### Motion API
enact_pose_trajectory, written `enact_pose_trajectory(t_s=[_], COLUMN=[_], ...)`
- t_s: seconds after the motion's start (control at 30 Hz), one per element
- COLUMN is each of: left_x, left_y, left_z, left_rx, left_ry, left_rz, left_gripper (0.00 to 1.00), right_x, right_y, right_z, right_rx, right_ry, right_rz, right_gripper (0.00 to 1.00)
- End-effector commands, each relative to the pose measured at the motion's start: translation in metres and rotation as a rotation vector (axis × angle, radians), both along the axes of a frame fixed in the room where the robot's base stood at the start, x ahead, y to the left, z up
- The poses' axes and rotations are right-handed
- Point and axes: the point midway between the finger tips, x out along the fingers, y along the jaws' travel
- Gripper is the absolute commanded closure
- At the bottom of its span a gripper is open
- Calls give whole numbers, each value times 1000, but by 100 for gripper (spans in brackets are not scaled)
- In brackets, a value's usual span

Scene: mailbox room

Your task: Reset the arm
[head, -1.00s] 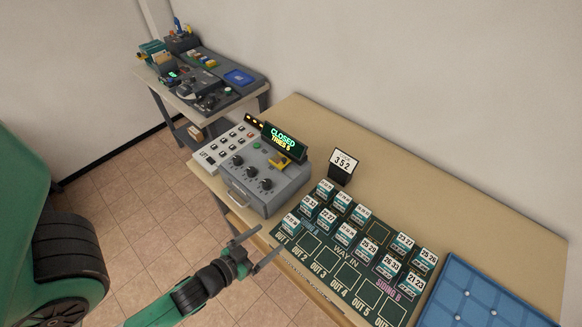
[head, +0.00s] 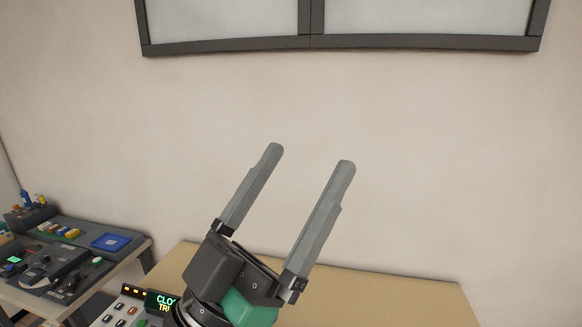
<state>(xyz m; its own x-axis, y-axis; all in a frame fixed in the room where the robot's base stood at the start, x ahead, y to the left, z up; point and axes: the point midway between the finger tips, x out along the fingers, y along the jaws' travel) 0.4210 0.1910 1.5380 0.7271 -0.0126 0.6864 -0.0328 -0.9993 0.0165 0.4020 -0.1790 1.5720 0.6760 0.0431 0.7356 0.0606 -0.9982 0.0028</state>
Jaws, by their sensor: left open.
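My left gripper (head: 311,158) is raised close to the camera in the middle of the head view. Its two long grey fingers point up and stand well apart, with nothing between them. Behind the fingers is bare wall. My right gripper is not in view. The wooden table (head: 400,296) lies below and behind the left gripper. The control box's display (head: 160,301) shows partly at the bottom, with the start of its lit text; my wrist hides the rest.
A side table with a dark console (head: 60,262) and a blue square tray (head: 110,242) stands at the left. A dark-framed panel (head: 330,42) is on the wall at the top. The visible back of the wooden table is clear.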

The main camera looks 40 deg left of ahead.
Motion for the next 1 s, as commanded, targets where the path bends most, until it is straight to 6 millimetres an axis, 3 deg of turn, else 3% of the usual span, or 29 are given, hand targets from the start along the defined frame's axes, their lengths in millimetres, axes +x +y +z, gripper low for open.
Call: enact_pose_trajectory(t_s=[0.03,0.1,0.4,0.53,0.67,1.0], left_x=[-10,-17,-19,-19,-19,-19], left_y=[-7,-12,-13,-12,-12,-12], left_z=[19,31,35,55,101,265], left_rx=[7,15,17,17,17,16], left_ry=[-40,-65,-71,-71,-71,-71], left_rz=[-15,-27,-28,-28,-28,-27], left_gripper=[6,6,6,6,6,6], right_x=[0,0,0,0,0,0], right_y=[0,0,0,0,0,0], right_z=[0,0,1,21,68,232], right_rx=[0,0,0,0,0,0], right_ry=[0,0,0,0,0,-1], right_rz=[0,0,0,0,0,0], right_gripper=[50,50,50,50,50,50])
